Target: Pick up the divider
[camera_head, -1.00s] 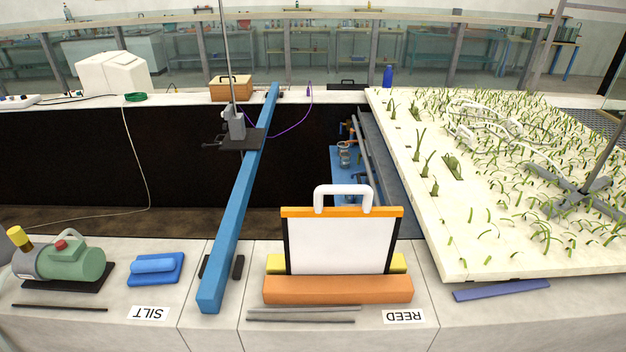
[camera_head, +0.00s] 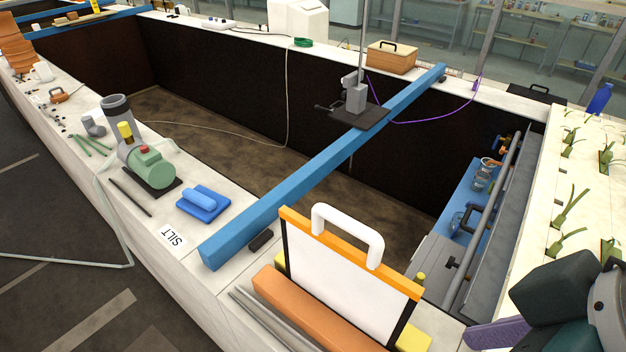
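The divider (camera_head: 345,270) is a white panel with dark side edges, an orange top bar and a white loop handle (camera_head: 347,232). It stands upright behind an orange block (camera_head: 310,317) on the near ledge, at the bottom centre. Yellow pieces show at its foot on both sides. Nothing holds the divider. Dark blocky and grey parts of my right arm, with what may be its gripper (camera_head: 562,300), are at the lower right, apart from the divider. No fingertips can be made out clearly. My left gripper is not in view.
A blue beam (camera_head: 320,165) crosses the flume left of the divider, bearing a grey clamp stand (camera_head: 357,98). A green pump (camera_head: 150,170), a blue pad (camera_head: 203,201) and the SILT label (camera_head: 172,238) lie on the left ledge. Grey rods (camera_head: 268,322) lie in front of the orange block.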

